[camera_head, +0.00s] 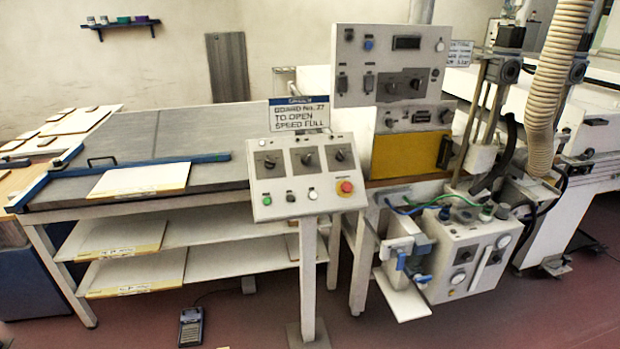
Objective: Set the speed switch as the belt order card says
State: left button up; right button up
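The belt order card (298,114) stands above the control panel (303,177). Its blue header is too small to read; below it the card seems to read "BOARD No. 27 TO OPEN" and "SPEED FULL". The panel sits tilted on a white post and has three black rotary switches in a row: left (269,161), middle (306,159) and right (340,156). Their labels and exact pointer positions are too small to read, so I cannot tell which is the speed switch. Neither of my grippers is in view.
Below the switches are green (267,201), black and white buttons and a red mushroom button (346,187). A grey-topped table (150,140) with boards stands left. A taller cabinet (388,80) with more knobs stands behind right. A foot pedal (190,327) lies on the floor.

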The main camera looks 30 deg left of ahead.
aim_at(269, 163)
jog(key=z, duration=0.7)
jog(key=i, duration=1.65)
jog(key=u, duration=1.2)
jog(key=i, duration=0.6)
jog(key=u, duration=0.75)
